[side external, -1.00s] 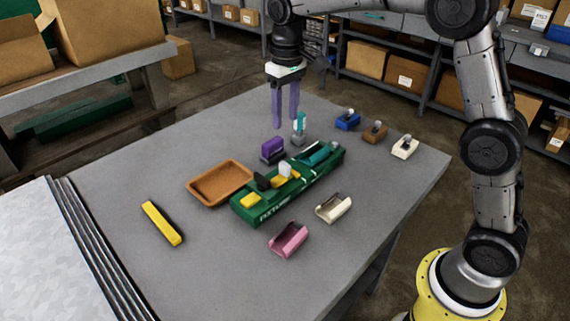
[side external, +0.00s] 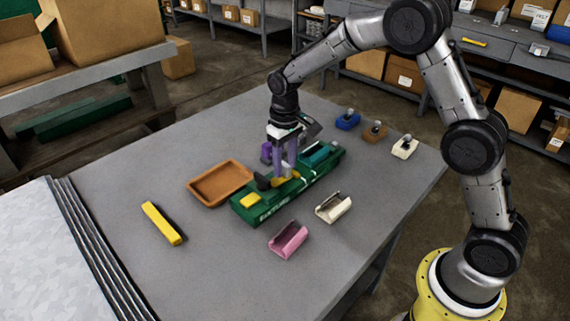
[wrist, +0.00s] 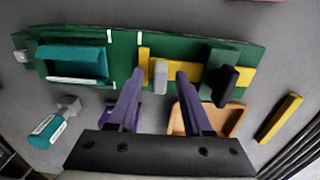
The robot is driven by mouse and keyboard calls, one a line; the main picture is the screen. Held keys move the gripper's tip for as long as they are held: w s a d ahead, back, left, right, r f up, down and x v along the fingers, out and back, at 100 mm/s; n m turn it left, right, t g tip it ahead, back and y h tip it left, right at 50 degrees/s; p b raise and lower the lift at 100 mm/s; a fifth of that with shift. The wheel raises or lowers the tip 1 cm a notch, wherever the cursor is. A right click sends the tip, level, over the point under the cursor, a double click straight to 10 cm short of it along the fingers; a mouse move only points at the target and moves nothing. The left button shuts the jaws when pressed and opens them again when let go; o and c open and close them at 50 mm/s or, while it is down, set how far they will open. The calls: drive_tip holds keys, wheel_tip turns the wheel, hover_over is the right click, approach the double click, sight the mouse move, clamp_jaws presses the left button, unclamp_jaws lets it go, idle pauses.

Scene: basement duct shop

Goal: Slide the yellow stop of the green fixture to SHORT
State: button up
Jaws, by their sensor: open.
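The green fixture (side external: 275,203) lies on the grey table; it also fills the top of the wrist view (wrist: 200,48). Its yellow stop (wrist: 144,66) shows as an upright yellow plate and a bar running right, with a pale knob (wrist: 160,77). In the side view the yellow (side external: 284,182) shows just below my fingertips. My gripper (side external: 285,173) is open and lowered over the fixture. In the wrist view its purple fingers (wrist: 160,73) stand on either side of the pale knob, with gaps visible. I cannot read a SHORT label.
A black knob (wrist: 226,84) and a teal block (wrist: 75,62) are on the fixture either side of the stop. An orange tray (side external: 206,201), purple block (side external: 266,152), pink channel (side external: 288,240) and cream channel (side external: 333,207) lie close around it. A yellow bar (side external: 162,223) lies left.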

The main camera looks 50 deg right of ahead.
drive_tip(key=shift+f, duration=0.3)
clamp_jaws()
drive_tip(key=shift+r, duration=0.1)
idle(1.2)
